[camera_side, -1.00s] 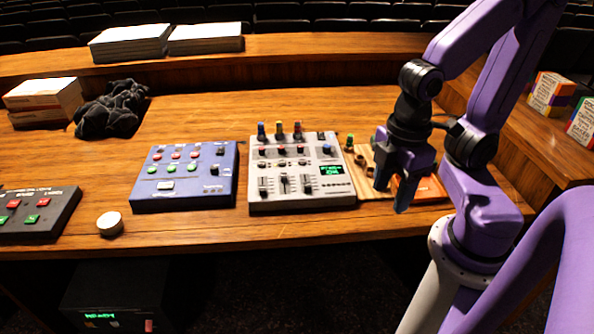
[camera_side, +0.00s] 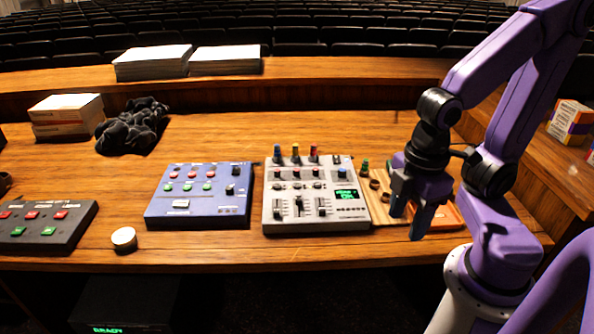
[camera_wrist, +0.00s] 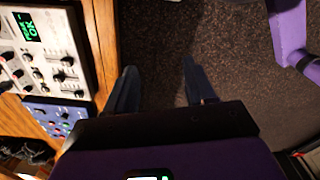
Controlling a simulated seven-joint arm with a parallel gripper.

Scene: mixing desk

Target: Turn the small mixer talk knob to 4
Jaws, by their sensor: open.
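The grey mixer (camera_side: 315,205) stands mid-desk in the side view, with sliders, several coloured knobs and a green-lit screen (camera_side: 348,195). A blue knob (camera_side: 341,174) sits above the screen. A smaller blue panel (camera_side: 198,198) left of it has a black knob (camera_side: 235,170) at its upper right. Labels are too small to read, so I cannot tell which knob is talk. My gripper (camera_side: 409,222) is open and empty, right of the grey mixer and apart from it. In the wrist view my gripper (camera_wrist: 158,68) points past the desk edge over dark floor; the grey mixer (camera_wrist: 60,50) is at left.
A wooden board with small knobs (camera_side: 382,208) and an orange-edged tray (camera_side: 447,217) lie by my gripper. A dark button box (camera_side: 45,232), a round white-topped object (camera_side: 124,238), black cloth (camera_side: 132,126) and boxes (camera_side: 67,115) are left.

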